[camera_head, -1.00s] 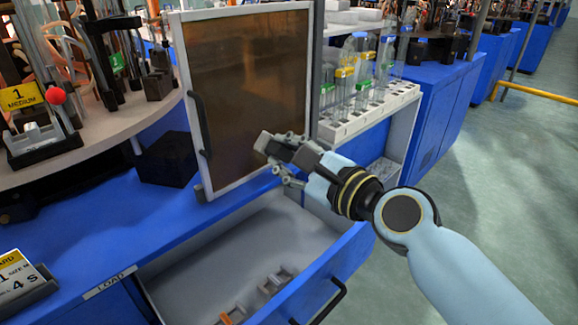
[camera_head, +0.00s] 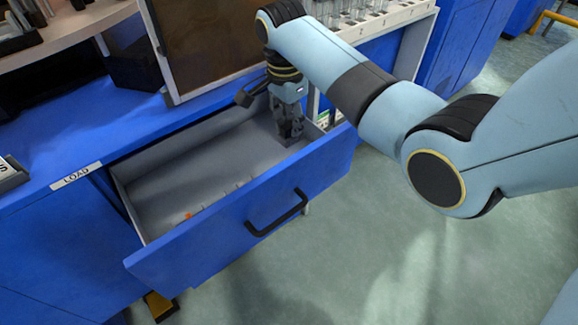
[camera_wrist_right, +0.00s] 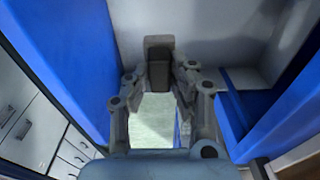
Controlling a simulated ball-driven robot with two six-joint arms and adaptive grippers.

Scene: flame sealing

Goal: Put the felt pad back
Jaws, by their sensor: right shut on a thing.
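My right gripper (camera_head: 290,133) points down into the right end of the open drawer (camera_head: 170,185), close to the inner side of its blue front. In the right wrist view, my right gripper (camera_wrist_right: 160,70) is shut on a small dark grey block, which looks like the felt pad (camera_wrist_right: 159,73). In the head view the pad cannot be told apart from the dark fingers. Whether the pad touches the drawer floor cannot be told. My left gripper is not in view.
A small orange item (camera_head: 188,215) lies by the drawer's front wall, with other small parts mostly hidden. The black handle (camera_head: 277,212) sticks out from the front. A framed dark panel (camera_head: 205,45) stands behind the drawer. The drawer's middle is clear.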

